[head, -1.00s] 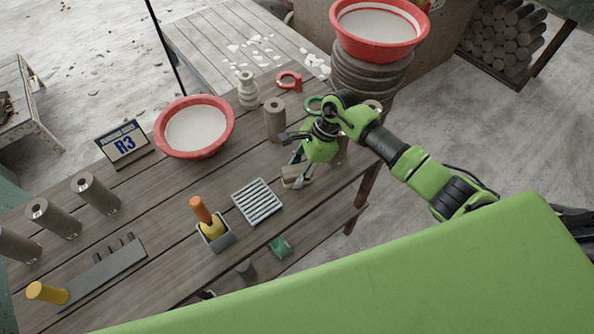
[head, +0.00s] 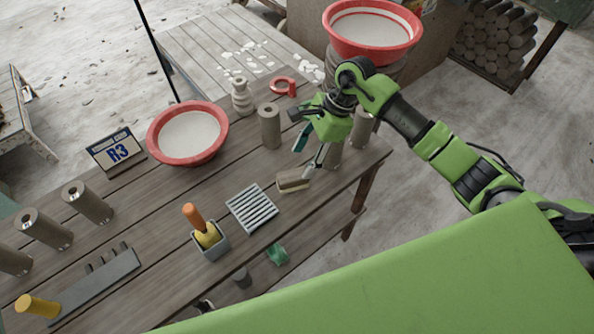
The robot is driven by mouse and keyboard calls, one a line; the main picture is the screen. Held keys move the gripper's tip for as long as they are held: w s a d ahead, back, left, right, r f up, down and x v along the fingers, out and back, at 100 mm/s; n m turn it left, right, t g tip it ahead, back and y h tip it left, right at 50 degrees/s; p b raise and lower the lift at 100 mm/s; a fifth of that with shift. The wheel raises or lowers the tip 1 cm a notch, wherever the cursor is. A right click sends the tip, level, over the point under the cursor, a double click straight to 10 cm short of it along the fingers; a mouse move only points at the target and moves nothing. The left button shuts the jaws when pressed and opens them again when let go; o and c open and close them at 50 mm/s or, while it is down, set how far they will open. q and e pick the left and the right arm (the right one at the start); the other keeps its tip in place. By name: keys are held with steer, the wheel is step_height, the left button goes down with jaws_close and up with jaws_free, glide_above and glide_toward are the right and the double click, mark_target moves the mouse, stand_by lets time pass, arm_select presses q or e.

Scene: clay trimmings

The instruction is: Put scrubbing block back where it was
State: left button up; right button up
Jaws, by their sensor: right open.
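The scrubbing block (head: 293,181), a brown block with a paler underside, lies on the wooden table (head: 205,268) to the right of a slatted grey rack. My right gripper (head: 306,153) is open and empty, just above and behind the block in the head view. One fingertip shows close to the block's right end; I cannot tell whether they touch. My left gripper is not in view.
A slatted rack (head: 252,207) and a grey holder (head: 211,242) with an orange-handled tool stand left of the block. Grey cylinders (head: 270,126) stand near my gripper. A red-rimmed bowl (head: 188,134) sits further left. The table's front edge is close.

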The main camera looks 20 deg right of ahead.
steer(key=shift+v, duration=1.6)
steer(key=shift+a, duration=0.1)
